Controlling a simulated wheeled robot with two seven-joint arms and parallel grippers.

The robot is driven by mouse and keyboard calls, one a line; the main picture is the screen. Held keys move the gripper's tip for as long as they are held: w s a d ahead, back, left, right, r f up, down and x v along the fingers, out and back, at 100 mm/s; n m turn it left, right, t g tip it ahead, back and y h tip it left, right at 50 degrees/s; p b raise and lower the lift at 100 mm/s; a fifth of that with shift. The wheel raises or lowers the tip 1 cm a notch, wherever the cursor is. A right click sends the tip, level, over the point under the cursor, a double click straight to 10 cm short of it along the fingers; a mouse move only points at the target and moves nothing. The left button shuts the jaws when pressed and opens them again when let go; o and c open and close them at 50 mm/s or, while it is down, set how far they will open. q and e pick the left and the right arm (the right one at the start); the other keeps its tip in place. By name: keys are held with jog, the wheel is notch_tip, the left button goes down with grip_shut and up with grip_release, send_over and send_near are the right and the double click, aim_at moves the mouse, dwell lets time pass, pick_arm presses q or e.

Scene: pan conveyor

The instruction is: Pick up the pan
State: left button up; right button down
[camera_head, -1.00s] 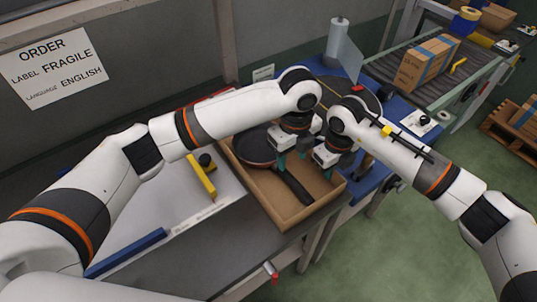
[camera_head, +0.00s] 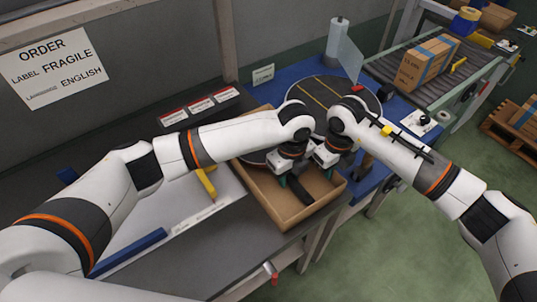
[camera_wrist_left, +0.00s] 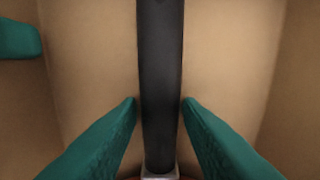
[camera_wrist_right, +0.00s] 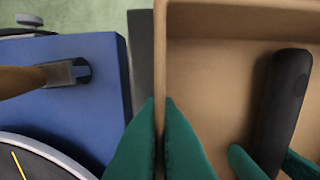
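The pan lies in an open cardboard box (camera_head: 265,206). Its dark handle (camera_head: 304,194) points toward the front, and its round body is mostly hidden by my left arm. My left gripper (camera_head: 288,181) is down in the box. In the left wrist view its green fingers (camera_wrist_left: 160,101) stand on either side of the handle (camera_wrist_left: 160,55), very close to it, with slim gaps at the tips. In the right wrist view my right gripper (camera_wrist_right: 161,100) is closed over the box's side wall, with the wall between its fingertips. The handle (camera_wrist_right: 283,95) also shows there.
A blue table with a dark round turntable (camera_head: 320,92) stands behind the box. A roller conveyor with a taped carton (camera_head: 425,64) is at the back right. A yellow tool (camera_head: 206,184) lies left of the box. Three labels (camera_head: 200,106) lie further back.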

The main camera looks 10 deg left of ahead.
pick_arm(q)
grip_shut()
jog(key=shift+r, duration=0.1)
pick_arm(e)
jog(key=c, duration=1.6)
grip_release()
pick_arm(q)
notch_tip(320, 180, up, 10)
pick_arm(e)
jog(key=shift+o, duration=0.2)
notch_tip(320, 180, up, 12)
